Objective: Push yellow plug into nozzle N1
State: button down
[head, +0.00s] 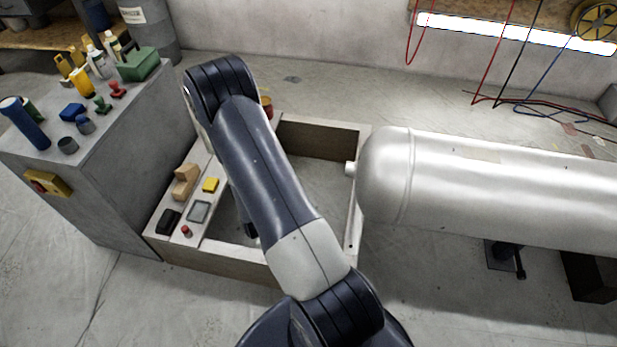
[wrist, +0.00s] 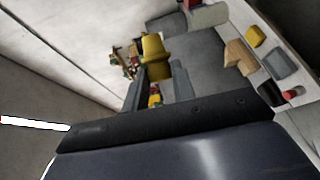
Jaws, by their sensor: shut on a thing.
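A yellow plug (wrist: 154,46) shows in the wrist view, with a wide head and a narrower part towards me. My gripper (wrist: 159,72) is shut on it, its two dark fingers on either side of the narrower part. In the head view my own arm hides the gripper and the plug. A silver tank (head: 480,190) lies on its side at the right in the head view. The nozzle is not clearly visible in the wrist view.
A wooden-sided frame (head: 215,256) stands left of the tank, its ledge holding a yellow block (head: 210,185), a wooden piece (head: 185,180) and a grey tray (head: 199,212). A grey cabinet (head: 120,150) with several small parts stands further left. Cables (head: 500,95) hang at the back right.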

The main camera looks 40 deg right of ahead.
jog(key=w+d+f+m+g+h+b, duration=0.1)
jog(key=d+f+m+g+h+b, duration=0.4)
jog(key=d+f+b, duration=0.7)
jog(key=w+d+f+m+g+h+b, duration=0.2)
jog(key=d+f+m+g+h+b, duration=0.3)
jog(key=d+f+b, duration=0.7)
jog(key=d+g+b, duration=0.1)
jog(key=d+b, duration=0.1)
jog(key=d, duration=0.3)
jog(key=shift+m, duration=0.3)
jog(key=shift+w+r+p, duration=0.1)
jog(key=shift+r+p, duration=0.05)
jog(key=shift+p, duration=0.7)
jog(key=shift+s+d+f+p, duration=0.1)
jog(key=shift+s+d+p, duration=0.1)
jog(key=shift+s+d, duration=0.85)
jog(key=shift+s+d+f+p, duration=0.15)
jog(key=shift+s+d, duration=0.65)
jog(key=shift+s, duration=0.4)
jog(key=shift+r+p, duration=0.1)
jog(key=shift+p, duration=0.8)
jog(key=shift+s+d, duration=1.05)
jog(key=shift+s, duration=0.3)
